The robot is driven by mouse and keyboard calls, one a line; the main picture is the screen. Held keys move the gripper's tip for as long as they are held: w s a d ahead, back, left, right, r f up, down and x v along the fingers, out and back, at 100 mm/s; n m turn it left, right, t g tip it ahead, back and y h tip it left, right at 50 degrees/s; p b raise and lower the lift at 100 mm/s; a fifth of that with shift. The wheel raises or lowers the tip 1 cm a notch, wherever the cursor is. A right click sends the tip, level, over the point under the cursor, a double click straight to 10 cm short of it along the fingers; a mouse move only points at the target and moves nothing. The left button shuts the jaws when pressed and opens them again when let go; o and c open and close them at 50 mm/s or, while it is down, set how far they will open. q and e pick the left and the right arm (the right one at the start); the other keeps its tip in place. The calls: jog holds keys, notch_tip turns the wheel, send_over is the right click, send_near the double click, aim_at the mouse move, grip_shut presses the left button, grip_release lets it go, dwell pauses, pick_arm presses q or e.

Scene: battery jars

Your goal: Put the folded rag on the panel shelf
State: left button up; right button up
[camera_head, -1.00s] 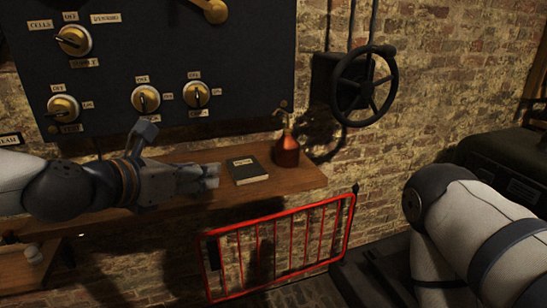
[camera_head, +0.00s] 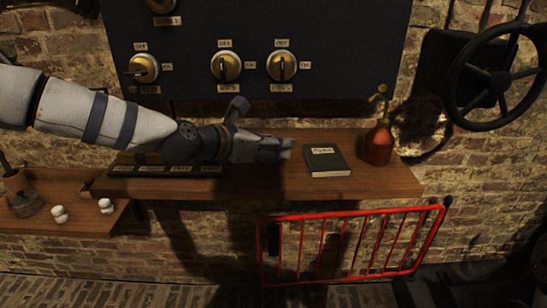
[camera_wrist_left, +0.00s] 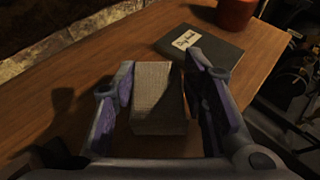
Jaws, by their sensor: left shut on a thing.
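The folded rag (camera_wrist_left: 158,92) is a pale grey-beige block in the left wrist view, between the two fingers of my left gripper (camera_wrist_left: 163,77). The gripper is shut on it. In the head view my left gripper (camera_head: 286,148) is over the wooden panel shelf (camera_head: 375,187), just left of a black book, and the rag is hard to make out there. The shelf's wood (camera_wrist_left: 75,85) also fills much of the wrist view below the rag. I cannot tell whether the rag touches the shelf. My right gripper is not in view.
The dark switch panel (camera_head: 330,30) rises behind. A red barrier (camera_head: 350,247) is below, and a lower shelf (camera_head: 75,222) with white knobs is at left.

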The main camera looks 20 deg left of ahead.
pick_arm(q)
jog(key=shift+w+a+f, duration=0.1)
jog(key=shift+a+f, duration=0.05)
jog(key=shift+f, duration=0.75)
jog(key=shift+w+a+f, duration=0.1)
jog(key=shift+a+f, duration=0.05)
jog(key=shift+f, duration=0.7)
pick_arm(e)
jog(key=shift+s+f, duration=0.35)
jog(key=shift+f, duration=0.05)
pick_arm(q)
jog(key=shift+f+b, duration=0.1)
jog(key=shift+b, duration=0.2)
jog(key=shift+f, duration=0.2)
jog(key=o, duration=1)
jog(key=shift+o, duration=0.2)
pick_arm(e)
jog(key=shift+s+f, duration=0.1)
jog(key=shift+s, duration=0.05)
pick_arm(q)
jog(key=shift+r, duration=0.1)
